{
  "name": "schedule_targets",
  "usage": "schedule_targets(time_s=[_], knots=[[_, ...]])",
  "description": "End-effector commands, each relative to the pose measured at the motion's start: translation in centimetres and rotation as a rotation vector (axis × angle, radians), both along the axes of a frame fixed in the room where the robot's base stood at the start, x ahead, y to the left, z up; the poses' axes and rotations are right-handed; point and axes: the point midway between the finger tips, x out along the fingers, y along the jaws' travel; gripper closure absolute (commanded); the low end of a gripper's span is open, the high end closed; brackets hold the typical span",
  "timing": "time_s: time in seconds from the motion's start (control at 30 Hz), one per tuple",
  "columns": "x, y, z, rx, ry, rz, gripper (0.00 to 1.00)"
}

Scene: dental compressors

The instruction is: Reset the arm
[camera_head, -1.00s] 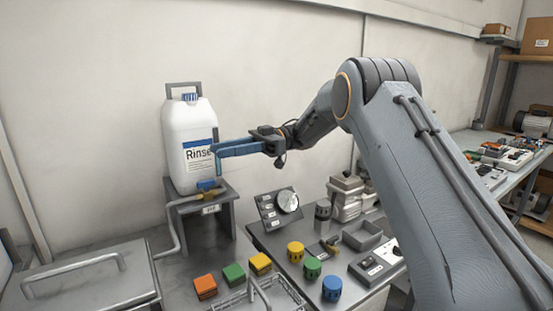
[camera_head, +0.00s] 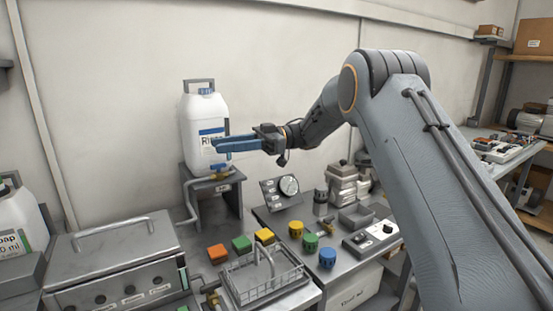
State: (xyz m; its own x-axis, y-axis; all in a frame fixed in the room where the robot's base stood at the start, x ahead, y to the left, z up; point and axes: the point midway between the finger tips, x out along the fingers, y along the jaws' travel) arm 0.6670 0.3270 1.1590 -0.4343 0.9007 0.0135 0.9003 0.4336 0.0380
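My arm reaches in from the right, bent at its elbow, with its end pointing left. My gripper (camera_head: 222,147) has blue fingers held level in front of the white Rinse bottle (camera_head: 192,130), covering part of its label. The fingers are seen side-on and overlap, so their gap is hidden. I see nothing held between them. I cannot tell how far they are from the bottle, which stands upright on a grey stand (camera_head: 230,196) with a tap below it.
A metal box with a handle (camera_head: 118,268) and a soap container (camera_head: 18,225) stand left. A wire basket (camera_head: 262,283), coloured blocks (camera_head: 242,244), round coloured pieces (camera_head: 327,258) and a dial panel (camera_head: 281,192) occupy the bench. Shelving (camera_head: 490,75) stands at right.

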Motion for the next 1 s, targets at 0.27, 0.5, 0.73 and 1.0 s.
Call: schedule_targets(time_s=[0.27, 0.5, 0.73, 1.0], knots=[[3.5, 0.7, 1.2, 0.040, -0.050, -0.239, 0.70], [8.7, -0.3, 2.0, 0.042, -0.092, -0.587, 0.70], [14.4, -8.0, -0.6, -0.105, -0.075, -1.128, 0.70], [10.7, -22.0, -10.1, -0.520, 0.119, -1.620, 0.70]])
